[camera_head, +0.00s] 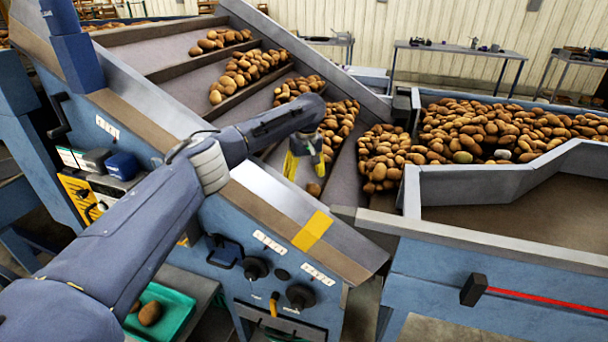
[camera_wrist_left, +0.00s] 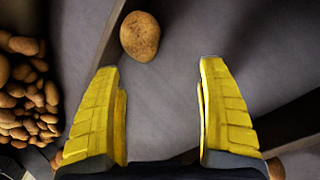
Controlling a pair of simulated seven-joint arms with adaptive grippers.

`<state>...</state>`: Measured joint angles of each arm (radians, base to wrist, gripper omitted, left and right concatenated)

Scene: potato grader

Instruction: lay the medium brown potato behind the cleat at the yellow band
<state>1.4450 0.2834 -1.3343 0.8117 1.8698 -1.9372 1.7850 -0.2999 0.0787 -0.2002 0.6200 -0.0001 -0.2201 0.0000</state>
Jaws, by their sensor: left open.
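A brown potato (camera_head: 314,189) lies alone on the grey belt (camera_head: 345,172) of the inclined conveyor, just past my left gripper's fingers in the head view. In the left wrist view a potato (camera_wrist_left: 140,37) lies at the side of a dark cleat (camera_wrist_left: 108,35), touching it or nearly so. My left gripper (camera_head: 303,166) is above the belt, its yellow fingers pointing down. In the left wrist view the gripper (camera_wrist_left: 160,85) is open, with nothing between its fingers; the potato is beyond the fingertips. The yellow band (camera_head: 312,231) is on the conveyor's side frame, close to the lone potato. My right gripper is not in view.
Piles of potatoes (camera_head: 340,120) lie along the belt's far side. A hopper (camera_head: 490,187) full of potatoes stands right. A green tray (camera_head: 178,308) with brown potatoes is at lower left. Knobs (camera_head: 299,297) project from the blue side panel. Another cleat (camera_wrist_left: 290,122) is right in the wrist view.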

